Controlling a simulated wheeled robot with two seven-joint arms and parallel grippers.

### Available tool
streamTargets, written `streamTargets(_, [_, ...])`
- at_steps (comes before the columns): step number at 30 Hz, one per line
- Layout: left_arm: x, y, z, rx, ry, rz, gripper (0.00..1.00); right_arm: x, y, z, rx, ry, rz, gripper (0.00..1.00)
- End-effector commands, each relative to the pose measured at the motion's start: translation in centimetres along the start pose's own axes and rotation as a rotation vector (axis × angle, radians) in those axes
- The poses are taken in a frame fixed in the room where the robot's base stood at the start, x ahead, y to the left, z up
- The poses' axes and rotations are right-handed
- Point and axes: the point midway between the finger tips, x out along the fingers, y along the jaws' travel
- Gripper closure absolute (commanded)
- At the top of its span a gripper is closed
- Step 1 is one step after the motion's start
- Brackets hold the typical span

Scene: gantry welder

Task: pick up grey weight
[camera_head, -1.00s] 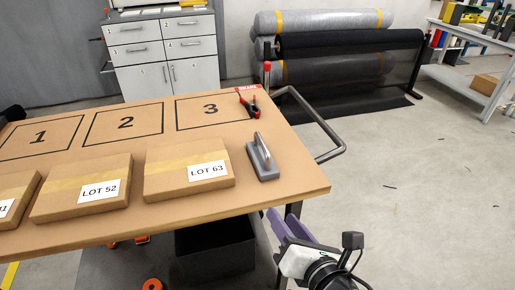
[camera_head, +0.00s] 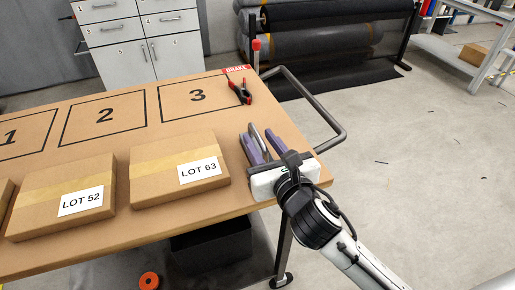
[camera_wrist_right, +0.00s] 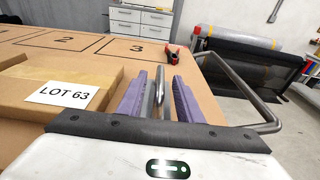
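The grey weight (camera_head: 257,138) stands on the table beside the LOT 63 box, and mostly its upright handle shows. My right gripper (camera_head: 256,133) is over it with its purple fingers apart, one on each side of the handle. In the right wrist view the handle (camera_wrist_right: 160,92) stands between the two fingers (camera_wrist_right: 159,77), with a gap visible on both sides. The weight's base is largely hidden by the fingers and the gripper body. My left gripper is not in view.
The LOT 63 box (camera_head: 180,188) lies close left of the right gripper, with the LOT 52 box (camera_head: 66,200) further left. A red and black clamp (camera_head: 240,92) lies behind the weight. A metal push handle (camera_head: 335,120) curves off the table (camera_head: 215,212) at the right.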

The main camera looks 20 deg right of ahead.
Motion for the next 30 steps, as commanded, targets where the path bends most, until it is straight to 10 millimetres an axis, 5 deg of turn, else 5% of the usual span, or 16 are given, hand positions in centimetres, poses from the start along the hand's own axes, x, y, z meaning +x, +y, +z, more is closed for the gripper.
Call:
streamTargets(4, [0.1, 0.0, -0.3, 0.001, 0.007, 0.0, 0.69, 1.9, 0.0, 0.0, 0.001, 0.0, 0.0, 0.68])
streamTargets(12, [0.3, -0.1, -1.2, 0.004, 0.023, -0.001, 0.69, 2.3, 0.0, 0.0, 0.0, 0.0, 0.0, 0.68])
streamTargets(19, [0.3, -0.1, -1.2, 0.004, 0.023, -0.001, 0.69, 2.3, 0.0, 0.0, 0.0, 0.0, 0.001, 1.0])
streamTargets(30, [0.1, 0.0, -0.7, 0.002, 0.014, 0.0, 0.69, 2.3, 0.0, 0.0, 0.0, 0.001, 0.001, 1.0])
